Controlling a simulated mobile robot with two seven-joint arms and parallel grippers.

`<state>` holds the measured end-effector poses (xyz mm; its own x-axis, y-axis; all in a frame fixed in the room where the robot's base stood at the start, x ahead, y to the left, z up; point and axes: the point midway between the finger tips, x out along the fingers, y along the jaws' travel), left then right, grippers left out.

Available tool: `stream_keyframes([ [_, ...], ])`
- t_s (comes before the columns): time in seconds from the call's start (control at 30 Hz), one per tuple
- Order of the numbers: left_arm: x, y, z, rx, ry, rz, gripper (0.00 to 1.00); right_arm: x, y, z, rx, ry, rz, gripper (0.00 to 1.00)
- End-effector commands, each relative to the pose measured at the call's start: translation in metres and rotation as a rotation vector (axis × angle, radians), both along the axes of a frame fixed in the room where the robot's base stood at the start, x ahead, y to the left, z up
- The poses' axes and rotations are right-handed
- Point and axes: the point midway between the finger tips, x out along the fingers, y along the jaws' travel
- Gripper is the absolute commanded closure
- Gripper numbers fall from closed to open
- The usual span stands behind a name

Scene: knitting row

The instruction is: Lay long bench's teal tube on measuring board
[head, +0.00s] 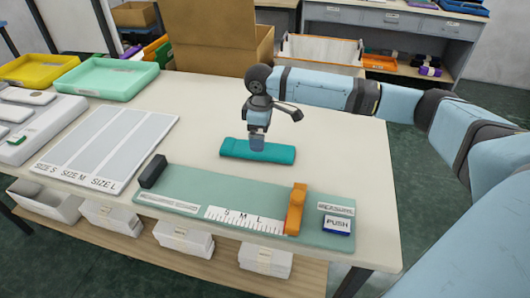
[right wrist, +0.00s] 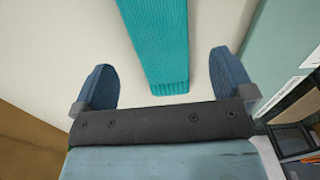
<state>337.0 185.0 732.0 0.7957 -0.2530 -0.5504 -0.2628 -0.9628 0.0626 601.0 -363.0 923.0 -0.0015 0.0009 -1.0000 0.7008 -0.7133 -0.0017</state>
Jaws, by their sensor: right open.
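The teal tube (head: 270,152) is a rolled, ribbed knit piece lying on the long bench, behind the measuring board. The measuring board (head: 182,203) is green, with an S M L scale, a dark block at its left end and an orange slider (head: 295,209). My right gripper (head: 257,143) is over the tube and hides part of it. In the right wrist view the fingers of my right gripper (right wrist: 165,85) are spread apart, with the teal tube (right wrist: 160,40) between them and clear of both. My left gripper is not in view.
A size chart board (head: 115,145) lies left on the bench (head: 205,110). Green (head: 105,78) and yellow (head: 40,68) trays and a cardboard box (head: 215,40) stand at the back. A PUSH block (head: 337,226) sits at the board's right end. The bench around the tube is clear.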

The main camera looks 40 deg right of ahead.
Motion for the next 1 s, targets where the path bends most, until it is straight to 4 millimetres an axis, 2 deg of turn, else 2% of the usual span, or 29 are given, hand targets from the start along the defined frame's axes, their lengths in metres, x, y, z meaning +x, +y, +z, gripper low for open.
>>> stream_keyframes([
  [0.17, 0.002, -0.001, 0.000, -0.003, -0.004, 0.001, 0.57, 0.001, 0.001, -0.010, 0.000, 0.000, 0.000, 0.00],
  [0.47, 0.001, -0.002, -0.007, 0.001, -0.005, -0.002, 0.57, 0.004, 0.003, -0.051, -0.001, 0.000, -0.001, 0.00],
  [0.7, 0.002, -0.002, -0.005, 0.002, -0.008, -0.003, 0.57, 0.004, 0.003, -0.054, -0.001, -0.001, 0.000, 0.00],
  [0.77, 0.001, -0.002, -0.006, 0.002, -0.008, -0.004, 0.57, 0.004, 0.003, -0.054, -0.001, -0.001, 0.000, 0.11],
  [0.9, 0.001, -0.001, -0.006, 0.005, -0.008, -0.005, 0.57, 0.004, 0.003, -0.054, -0.001, -0.001, 0.000, 0.44],
  [0.93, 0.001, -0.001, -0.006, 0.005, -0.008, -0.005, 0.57, 0.004, 0.003, -0.054, -0.001, -0.001, 0.000, 0.49],
  [1.0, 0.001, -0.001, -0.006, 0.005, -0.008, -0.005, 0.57, 0.004, 0.003, -0.054, -0.001, -0.001, 0.000, 0.49],
])
